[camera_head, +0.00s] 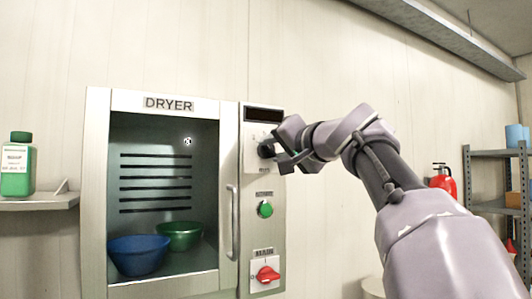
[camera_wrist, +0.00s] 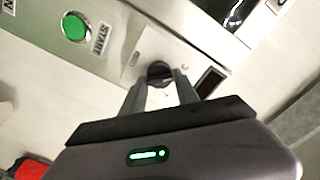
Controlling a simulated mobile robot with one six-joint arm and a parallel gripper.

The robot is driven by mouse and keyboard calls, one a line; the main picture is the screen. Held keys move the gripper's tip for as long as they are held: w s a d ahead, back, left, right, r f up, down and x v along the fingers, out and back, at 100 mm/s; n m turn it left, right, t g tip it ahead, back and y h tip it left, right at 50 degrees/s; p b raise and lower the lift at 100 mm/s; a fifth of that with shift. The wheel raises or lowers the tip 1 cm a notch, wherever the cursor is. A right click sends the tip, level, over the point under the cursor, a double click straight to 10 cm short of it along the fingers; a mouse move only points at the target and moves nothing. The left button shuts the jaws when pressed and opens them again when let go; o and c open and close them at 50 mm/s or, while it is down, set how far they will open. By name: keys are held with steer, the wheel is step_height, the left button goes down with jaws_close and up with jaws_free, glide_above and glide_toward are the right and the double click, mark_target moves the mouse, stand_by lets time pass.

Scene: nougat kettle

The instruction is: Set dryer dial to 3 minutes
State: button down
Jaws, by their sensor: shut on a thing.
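The dryer (camera_head: 97,190) is a pale cabinet labelled DRYER, with a control strip on its right side. Its dark round dial (camera_head: 266,150) sits below a black display and also shows in the wrist view (camera_wrist: 159,70). My gripper (camera_head: 277,155) reaches in from the right and is shut on the dial; its two fingers (camera_wrist: 160,82) lie on either side of the knob in the wrist view. The fingers partly hide the dial, and I cannot read its setting. The display (camera_head: 263,115) looks dark and blank.
Below the dial are a green start button (camera_head: 265,209) and a red main switch (camera_head: 267,274). A vertical door handle (camera_head: 233,222) stands left of them. Blue (camera_head: 138,256) and green (camera_head: 181,236) bowls are inside the dryer. A green bottle (camera_head: 17,168) stands on a shelf at left.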

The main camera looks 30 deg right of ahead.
steer(key=shift+r, duration=0.15)
stand_by(0.4)
steer(key=c, duration=0.9)
jaws_free()
steer(key=shift+a+f, duration=0.1)
steer(key=shift+f, duration=0.1)
